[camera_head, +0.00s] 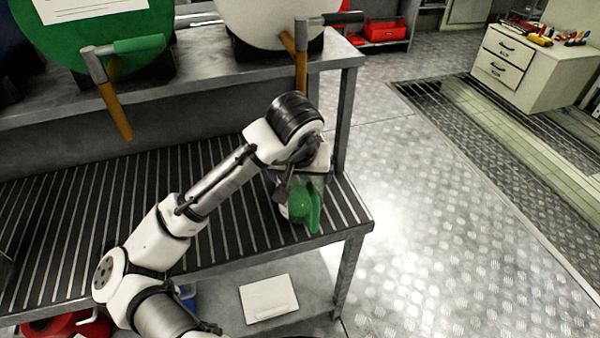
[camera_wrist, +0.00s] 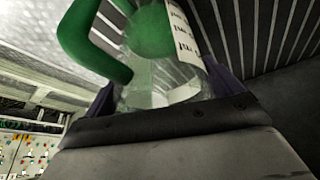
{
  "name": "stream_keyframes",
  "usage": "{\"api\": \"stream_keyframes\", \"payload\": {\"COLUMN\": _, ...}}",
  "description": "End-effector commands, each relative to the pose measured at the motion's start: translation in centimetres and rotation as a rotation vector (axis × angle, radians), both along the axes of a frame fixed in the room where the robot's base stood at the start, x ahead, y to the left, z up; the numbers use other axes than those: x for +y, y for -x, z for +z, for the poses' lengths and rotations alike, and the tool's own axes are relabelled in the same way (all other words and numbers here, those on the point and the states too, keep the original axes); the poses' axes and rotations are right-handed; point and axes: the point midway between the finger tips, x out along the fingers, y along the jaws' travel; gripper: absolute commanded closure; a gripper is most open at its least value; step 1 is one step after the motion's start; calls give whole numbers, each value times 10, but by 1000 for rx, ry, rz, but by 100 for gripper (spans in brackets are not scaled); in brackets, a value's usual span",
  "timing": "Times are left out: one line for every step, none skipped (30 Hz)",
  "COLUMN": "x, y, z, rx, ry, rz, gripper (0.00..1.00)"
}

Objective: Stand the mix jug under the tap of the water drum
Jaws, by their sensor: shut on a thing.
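The mix jug (camera_head: 303,207) is clear with a green handle and green inside or lid, near the right end of the ribbed bench. My gripper (camera_head: 290,188) is shut on it. In the wrist view the jug (camera_wrist: 160,75) sits between my fingers (camera_wrist: 165,92), with a white printed strip on its side. I cannot tell whether its base touches the bench. Above stand a pale drum (camera_head: 265,22) and a green drum (camera_head: 125,50), each with a metal tap and hanging wooden-coloured spout or lever. I cannot tell which drum is the water drum. The jug is below and in front of the pale drum's tap (camera_head: 301,60).
The upper shelf (camera_head: 190,95) holds the drums, with a post (camera_head: 347,120) at its right end. The ribbed bench (camera_head: 60,215) is clear to the left. A white sheet or box (camera_head: 268,298) lies below. Drawers (camera_head: 525,70) stand far right across open floor.

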Motion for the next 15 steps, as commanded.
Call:
{"api": "stream_keyframes", "payload": {"x": 0, "y": 0, "z": -3, "rx": -1, "ry": 1, "rz": 0, "gripper": 66}}
{"api": "stream_keyframes", "payload": {"x": 0, "y": 0, "z": -2, "rx": 0, "ry": 0, "rz": 0, "gripper": 6}}
{"api": "stream_keyframes", "payload": {"x": 0, "y": 0, "z": -2, "rx": 0, "ry": 0, "rz": 0, "gripper": 0}}
{"api": "stream_keyframes", "payload": {"x": 0, "y": 0, "z": -2, "rx": 0, "ry": 0, "rz": 0, "gripper": 0}}
{"api": "stream_keyframes", "payload": {"x": 0, "y": 0, "z": -2, "rx": 0, "ry": 0, "rz": 0, "gripper": 0}}
{"api": "stream_keyframes", "payload": {"x": 0, "y": 0, "z": -2, "rx": 0, "ry": 0, "rz": 0, "gripper": 0}}
{"api": "stream_keyframes", "payload": {"x": 0, "y": 0, "z": -2, "rx": 0, "ry": 0, "rz": 0, "gripper": 0}}
{"api": "stream_keyframes", "payload": {"x": 0, "y": 0, "z": -2, "rx": 0, "ry": 0, "rz": 0, "gripper": 0}}
{"api": "stream_keyframes", "payload": {"x": 0, "y": 0, "z": -1, "rx": 0, "ry": 0, "rz": 0, "gripper": 0}}
{"api": "stream_keyframes", "payload": {"x": 0, "y": 0, "z": -1, "rx": 0, "ry": 0, "rz": 0, "gripper": 0}}
{"api": "stream_keyframes", "payload": {"x": 0, "y": 0, "z": 0, "rx": 0, "ry": 0, "rz": 0, "gripper": 0}}
{"api": "stream_keyframes", "payload": {"x": 0, "y": 0, "z": 3, "rx": 0, "ry": -1, "rz": 0, "gripper": 0}}
{"api": "stream_keyframes", "payload": {"x": 0, "y": 1, "z": 5, "rx": 0, "ry": 0, "rz": 0, "gripper": 0}}
{"api": "stream_keyframes", "payload": {"x": 0, "y": 2, "z": 7, "rx": -2, "ry": 1, "rz": 0, "gripper": 0}}
{"api": "stream_keyframes", "payload": {"x": 0, "y": 4, "z": 12, "rx": -2, "ry": 1, "rz": 0, "gripper": 0}}
